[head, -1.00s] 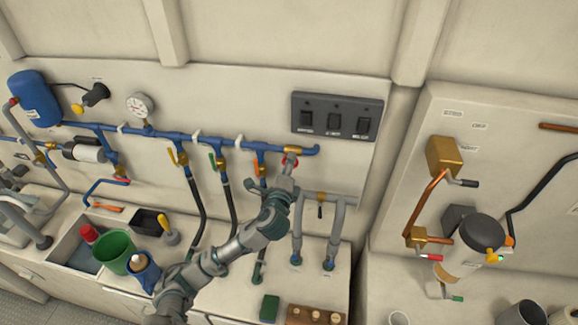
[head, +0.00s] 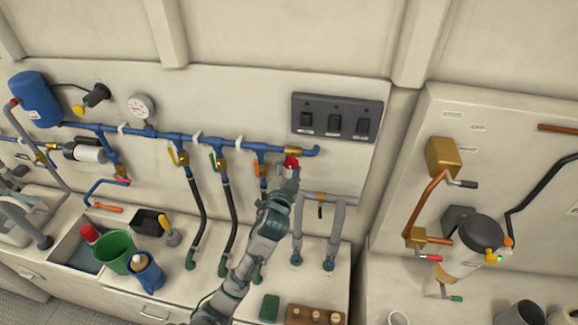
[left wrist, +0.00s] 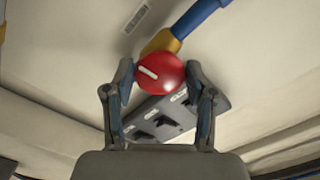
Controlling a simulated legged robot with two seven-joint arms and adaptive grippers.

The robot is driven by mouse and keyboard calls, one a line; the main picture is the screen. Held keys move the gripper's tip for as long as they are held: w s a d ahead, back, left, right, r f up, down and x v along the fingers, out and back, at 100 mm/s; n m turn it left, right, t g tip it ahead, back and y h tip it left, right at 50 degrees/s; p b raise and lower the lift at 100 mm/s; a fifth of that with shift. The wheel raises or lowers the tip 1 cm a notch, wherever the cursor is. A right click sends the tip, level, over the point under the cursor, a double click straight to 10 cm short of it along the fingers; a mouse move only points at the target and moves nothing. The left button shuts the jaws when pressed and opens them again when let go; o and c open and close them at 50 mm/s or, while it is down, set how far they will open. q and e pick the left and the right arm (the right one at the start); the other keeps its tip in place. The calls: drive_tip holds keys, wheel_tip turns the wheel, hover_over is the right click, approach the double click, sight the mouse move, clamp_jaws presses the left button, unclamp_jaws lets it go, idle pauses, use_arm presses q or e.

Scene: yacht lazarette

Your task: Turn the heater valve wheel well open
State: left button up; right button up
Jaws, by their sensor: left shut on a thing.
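The valve wheel is a small red round knob (head: 291,161) at the right end of the blue pipe on the back wall. In the left wrist view the red knob (left wrist: 159,73) has a white mark slanting across its left part, with a brass fitting behind it. My left gripper (head: 290,170) reaches up to it from below. In the left wrist view the two fingers of my left gripper (left wrist: 160,78) stand on either side of the knob, shut on it. My right gripper is not in view.
A dark switch panel (head: 336,117) with several rockers is just above and right of the knob. Blue pipe (head: 205,139) with lever valves runs left along the wall. Grey pipes (head: 335,225) stand just right of my arm. A green bucket (head: 116,250) stands at the lower left.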

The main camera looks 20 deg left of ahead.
use_arm(q)
drive_tip(key=n, duration=0.6)
drive_tip(key=shift+d+f+n, duration=0.1)
drive_tip(key=shift+f+n, duration=0.2)
drive_tip(key=n, duration=0.5)
drive_tip(key=shift+n, duration=0.4)
drive_tip(key=o, duration=1.1)
drive_tip(key=shift+c, duration=0.2)
drive_tip(key=shift+o, duration=0.4)
drive_tip(key=shift+w, duration=0.2)
drive_tip(key=shift+s+r, duration=0.1)
drive_tip(key=shift+s, duration=0.2)
drive_tip(key=v, duration=1.1)
drive_tip(key=shift+s+d, duration=0.2)
